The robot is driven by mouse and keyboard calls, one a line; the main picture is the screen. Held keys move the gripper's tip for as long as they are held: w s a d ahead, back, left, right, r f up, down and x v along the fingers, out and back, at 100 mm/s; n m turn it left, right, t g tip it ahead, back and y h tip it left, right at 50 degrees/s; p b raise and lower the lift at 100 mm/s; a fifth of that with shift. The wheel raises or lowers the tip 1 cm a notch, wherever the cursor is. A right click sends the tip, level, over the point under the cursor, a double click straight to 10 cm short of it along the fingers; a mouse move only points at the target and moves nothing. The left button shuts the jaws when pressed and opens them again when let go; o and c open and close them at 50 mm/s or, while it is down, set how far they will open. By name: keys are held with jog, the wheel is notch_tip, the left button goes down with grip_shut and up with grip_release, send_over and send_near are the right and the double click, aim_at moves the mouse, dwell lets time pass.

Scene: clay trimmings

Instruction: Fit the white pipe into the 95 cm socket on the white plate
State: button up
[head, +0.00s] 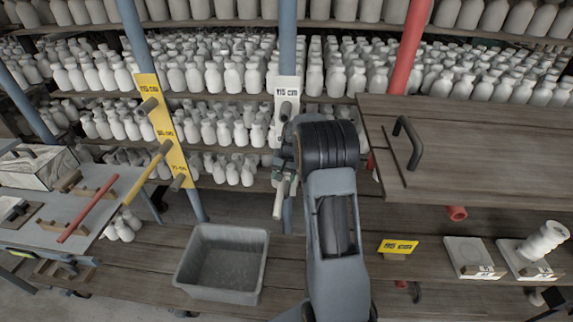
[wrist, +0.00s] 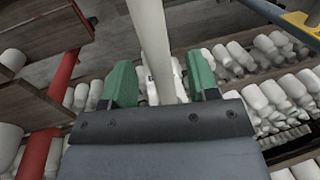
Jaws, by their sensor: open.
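The white pipe (head: 278,203) sticks out toward me from below my gripper in the head view. In the wrist view the pipe (wrist: 151,30) runs between the two green fingers, with a gap on both sides. My gripper (head: 282,168) is open around it; its fingers also show in the wrist view (wrist: 160,70). The white plate (head: 286,86) is on the blue post, labelled 115 cm at its top, with a stub socket (head: 286,111) under that label. My gripper and arm hide the lower plate, the 95 cm socket and the pipe's far end, so I cannot tell how it sits.
A yellow plate (head: 146,84) at left carries sockets and a yellow pipe (head: 150,173). A red pipe (head: 88,208) lies on the left table. A grey bin (head: 190,276) stands below. A wooden board with a handle (head: 408,140) is at right. Shelves of white bottles fill the back.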

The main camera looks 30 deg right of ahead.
notch_tip(320, 180, up, 13)
jog(key=s+d+b, duration=0.1)
jog(key=d, duration=0.1)
jog(key=shift+s, duration=0.25)
jog(key=shift+f, duration=0.1)
